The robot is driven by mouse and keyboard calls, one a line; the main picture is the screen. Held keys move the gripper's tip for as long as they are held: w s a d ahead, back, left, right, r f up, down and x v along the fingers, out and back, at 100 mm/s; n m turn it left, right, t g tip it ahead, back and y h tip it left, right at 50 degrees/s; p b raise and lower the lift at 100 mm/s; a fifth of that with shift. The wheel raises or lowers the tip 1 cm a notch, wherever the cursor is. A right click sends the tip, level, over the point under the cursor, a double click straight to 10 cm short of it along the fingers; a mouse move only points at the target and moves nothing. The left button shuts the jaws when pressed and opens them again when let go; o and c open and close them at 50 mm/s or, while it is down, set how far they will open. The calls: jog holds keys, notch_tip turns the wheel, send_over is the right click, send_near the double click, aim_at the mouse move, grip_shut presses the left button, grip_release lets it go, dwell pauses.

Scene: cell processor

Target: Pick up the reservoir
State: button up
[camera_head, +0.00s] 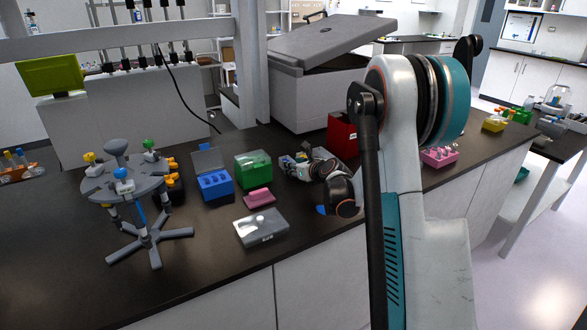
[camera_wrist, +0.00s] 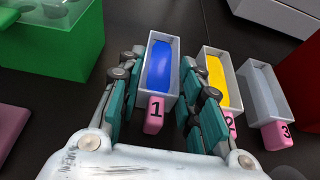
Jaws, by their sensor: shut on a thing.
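The reservoir labelled 1 (camera_wrist: 154,112), a clear narrow trough with blue contents and a pink tab, lies between my gripper's teal fingers in the wrist view. My gripper (camera_wrist: 161,62) is shut on it, one finger along each long side. Reservoir 2 (camera_wrist: 231,119), with yellow contents, stands just right of the right finger, which partly covers it. Reservoir 3 (camera_wrist: 276,130), with pale grey contents, is further right. In the head view my gripper (camera_head: 298,163) is low over the dark bench, and the reservoirs there are mostly hidden or too small to tell apart.
A green box (camera_head: 253,170), a blue box (camera_head: 215,184) and a pink block (camera_head: 259,198) stand left of my gripper. A grey-lidded box (camera_head: 261,229) lies nearer the front edge. A red box (camera_head: 342,136) is close behind on the right. A pipette carousel (camera_head: 135,182) is at left.

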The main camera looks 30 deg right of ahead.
notch_tip(320, 180, up, 20)
jog(key=p, duration=0.6)
jog(key=shift+p, duration=0.35)
jog(key=shift+f, duration=0.1)
jog(key=o, duration=0.5)
grip_shut()
jog(key=s+d+f+n+h+b, duration=0.2)
jog(key=s+d+f+n+b, duration=0.1)
jog(key=s+d+f, duration=0.8)
jog(key=shift+s+d+f+n+h, duration=0.35)
jog(key=shift+s+d, duration=0.4)
jog(key=shift+d, duration=0.2)
